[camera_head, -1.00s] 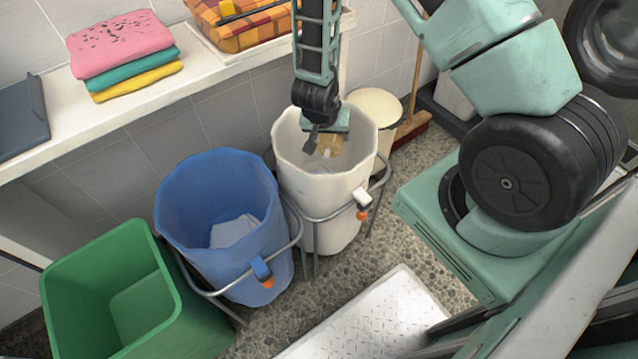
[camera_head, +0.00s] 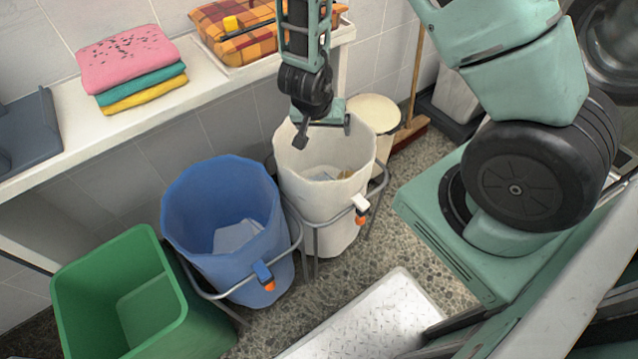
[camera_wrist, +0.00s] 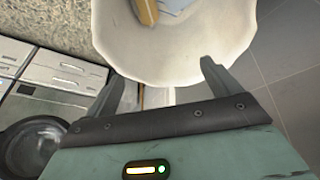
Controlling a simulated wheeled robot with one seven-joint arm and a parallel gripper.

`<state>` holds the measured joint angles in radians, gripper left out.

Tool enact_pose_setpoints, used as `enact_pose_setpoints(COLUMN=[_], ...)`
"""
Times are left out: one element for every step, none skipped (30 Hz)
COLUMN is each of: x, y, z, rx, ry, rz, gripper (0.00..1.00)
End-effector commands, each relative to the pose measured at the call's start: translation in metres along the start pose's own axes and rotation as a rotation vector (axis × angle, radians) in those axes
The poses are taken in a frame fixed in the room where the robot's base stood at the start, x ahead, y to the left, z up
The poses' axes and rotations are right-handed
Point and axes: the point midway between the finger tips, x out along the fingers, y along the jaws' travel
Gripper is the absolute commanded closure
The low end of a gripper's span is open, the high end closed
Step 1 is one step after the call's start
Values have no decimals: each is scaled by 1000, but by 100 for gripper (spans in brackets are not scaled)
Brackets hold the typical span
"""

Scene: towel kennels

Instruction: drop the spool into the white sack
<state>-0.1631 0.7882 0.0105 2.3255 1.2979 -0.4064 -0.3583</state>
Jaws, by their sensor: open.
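The white sack (camera_head: 329,205) hangs open in a metal stand at the centre of the head view. In the wrist view its pale inside (camera_wrist: 175,55) fills the top middle. A tan thing, seemingly the spool (camera_wrist: 146,12), lies inside, cut by the top edge of the wrist view. In the head view only a small tan bit of the spool (camera_head: 346,174) shows low in the sack. My gripper (camera_head: 324,132) is over the back part of the sack's mouth, open and empty. Its two parted fingers (camera_wrist: 161,76) show in the wrist view, apart from the spool.
A blue sack (camera_head: 190,240) and a green bin (camera_head: 180,335) stand left of the white sack. Folded towels (camera_head: 133,68) and an orange plaid bundle (camera_head: 240,45) lie on the white shelf (camera_head: 60,125). A lidded cream bin (camera_head: 375,112) and a broom (camera_head: 412,125) stand behind right.

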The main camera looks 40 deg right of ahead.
Motion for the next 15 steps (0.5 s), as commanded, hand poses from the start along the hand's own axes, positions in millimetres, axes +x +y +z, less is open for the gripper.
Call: enact_pose_setpoints(x=[-19,-25,-34,-40,-46,-53,-57,-62,-66,-70,-72,-75,-76,-77,-78], y=[0,0,0,0,0,0,0,0,0,0,0,0,0,0,0], z=[-2,-2,-2,-2,-2,-2,-2,-2,-2,-2,-1,-1,-1,0,0], rx=[-1,0,-2,-1,-1,-1,-1,0,-1,1,0,0,0,0,-1], ry=[2,1,1,0,1,1,0,0,0,0,0,0,0,-1,-1], rz=[-3,-3,-3,-2,-3,-3,-2,-2,-2,-1,-1,-1,0,0,0], gripper=[11,11,11,11,11,11,11,11,11,11,11,11,11,11,11])
